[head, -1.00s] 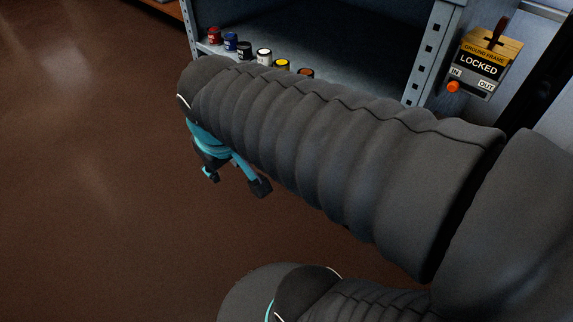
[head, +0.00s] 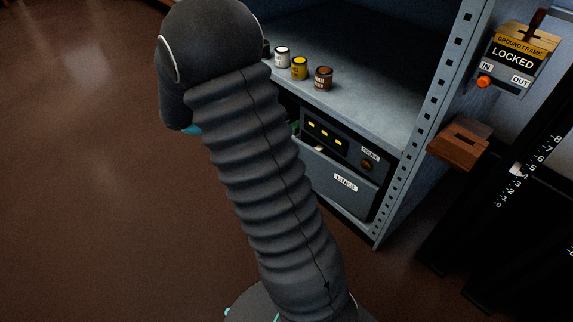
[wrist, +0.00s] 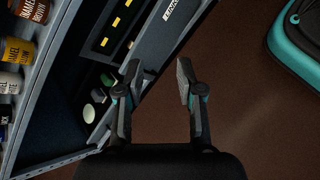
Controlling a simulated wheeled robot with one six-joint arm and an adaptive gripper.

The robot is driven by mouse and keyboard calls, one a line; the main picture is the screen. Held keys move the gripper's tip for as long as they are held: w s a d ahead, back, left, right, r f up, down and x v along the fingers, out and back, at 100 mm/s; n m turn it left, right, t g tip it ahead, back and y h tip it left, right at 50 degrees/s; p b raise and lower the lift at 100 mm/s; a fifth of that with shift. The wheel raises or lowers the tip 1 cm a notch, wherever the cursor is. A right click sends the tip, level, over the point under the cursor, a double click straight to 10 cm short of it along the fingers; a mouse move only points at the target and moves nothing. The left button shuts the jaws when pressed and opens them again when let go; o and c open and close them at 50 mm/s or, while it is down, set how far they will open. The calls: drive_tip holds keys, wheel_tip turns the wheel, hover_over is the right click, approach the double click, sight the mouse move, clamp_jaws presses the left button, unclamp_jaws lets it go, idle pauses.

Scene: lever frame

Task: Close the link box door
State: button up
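The link box (head: 367,148) sits on the lower level of the grey shelf frame, with yellow marks and a dark knob on its upper face. Its door (head: 329,168), a grey panel labelled LINKS, stands open, leaning outward below that face. In the wrist view the door (wrist: 163,32) runs diagonally at upper middle, and the box's yellow-marked face (wrist: 112,25) lies to its left. My gripper (wrist: 159,64) is open and empty, its fingers apart. The left fingertip overlaps the door's edge in the picture; I cannot tell whether they touch. The head view hides my gripper behind my arm.
Small paint cans (head: 299,68) stand on the shelf above the box. A green round object (wrist: 107,79) and pale ones lie beside the door. A LOCKED ground frame sign (head: 514,57) and brown wooden block (head: 460,143) are at right. Open brown floor (head: 90,200) lies left.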

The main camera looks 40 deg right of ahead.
drive_tip(key=w+d+f+n+t+h+b, duration=0.1)
drive_tip(key=w+d+f+n+h, duration=0.2)
drive_tip(key=f, duration=0.8)
drive_tip(key=w+d+f+n+t+h+b, duration=0.1)
drive_tip(key=w+f+n+h+b, duration=0.2)
drive_tip(key=f, duration=0.7)
drive_tip(key=w+d+f+n+t+h, duration=0.1)
drive_tip(key=w+d+f+n+h, duration=0.25)
drive_tip(key=f, duration=0.75)
drive_tip(key=shift+n+y, duration=0.55)
drive_tip(key=shift+y, duration=0.1)
drive_tip(key=d, duration=1.2)
drive_tip(key=shift+d, duration=0.1)
clamp_jaws()
